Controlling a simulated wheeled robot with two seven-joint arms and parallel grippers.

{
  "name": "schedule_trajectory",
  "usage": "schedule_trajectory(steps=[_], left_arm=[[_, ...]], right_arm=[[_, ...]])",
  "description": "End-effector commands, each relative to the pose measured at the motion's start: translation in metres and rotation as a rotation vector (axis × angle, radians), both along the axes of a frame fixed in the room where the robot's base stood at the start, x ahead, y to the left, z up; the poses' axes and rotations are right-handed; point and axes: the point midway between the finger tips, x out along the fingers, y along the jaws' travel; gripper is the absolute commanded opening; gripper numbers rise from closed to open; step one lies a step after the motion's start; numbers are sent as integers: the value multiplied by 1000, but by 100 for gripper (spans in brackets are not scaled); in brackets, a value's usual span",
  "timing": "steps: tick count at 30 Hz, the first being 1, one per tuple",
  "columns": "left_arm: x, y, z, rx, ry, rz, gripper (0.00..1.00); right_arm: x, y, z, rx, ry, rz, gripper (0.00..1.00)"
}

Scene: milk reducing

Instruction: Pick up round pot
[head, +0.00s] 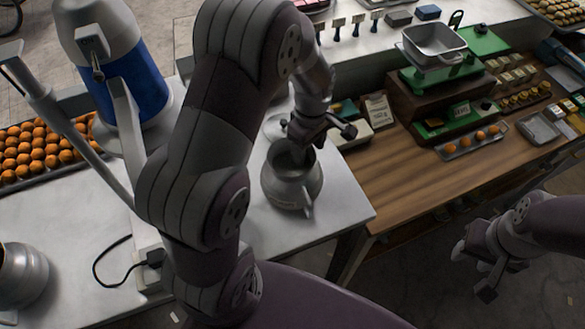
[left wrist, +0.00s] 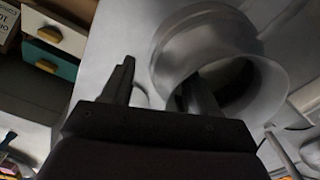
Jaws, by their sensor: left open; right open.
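A round grey metal pot (head: 292,186) with a spout or handle stands upright on the white table, near its right edge. My left gripper (head: 318,132) is open just above the pot's upper right rim. In the left wrist view, the pot's wide rim (left wrist: 168,55) fills the upper right. One finger of the left gripper (left wrist: 160,85) overlaps the pot's mouth and the other is outside the rim; I cannot tell whether they touch it. My right gripper (head: 478,268) is open and empty, away from the pot, beyond the tables' front edge at lower right.
A blue and grey machine (head: 140,80) stands left of my arm. A tray of round orange-brown pieces (head: 40,150) is at the left. Another metal vessel (head: 22,275) is cut off at the left edge. A wooden table (head: 400,185) with a scale (head: 440,75) adjoins on the right.

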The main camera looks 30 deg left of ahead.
Motion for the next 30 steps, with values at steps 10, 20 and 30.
schedule_trajectory(steps=[10,20,30], left_arm=[[0,0,-9,0,-1,0,40],[-1,0,-9,0,2,0,0],[-2,0,-10,0,5,0,0]], right_arm=[[-1,0,2,0,2,0,43],[0,0,1,0,1,0,43],[0,0,1,0,1,0,43]])
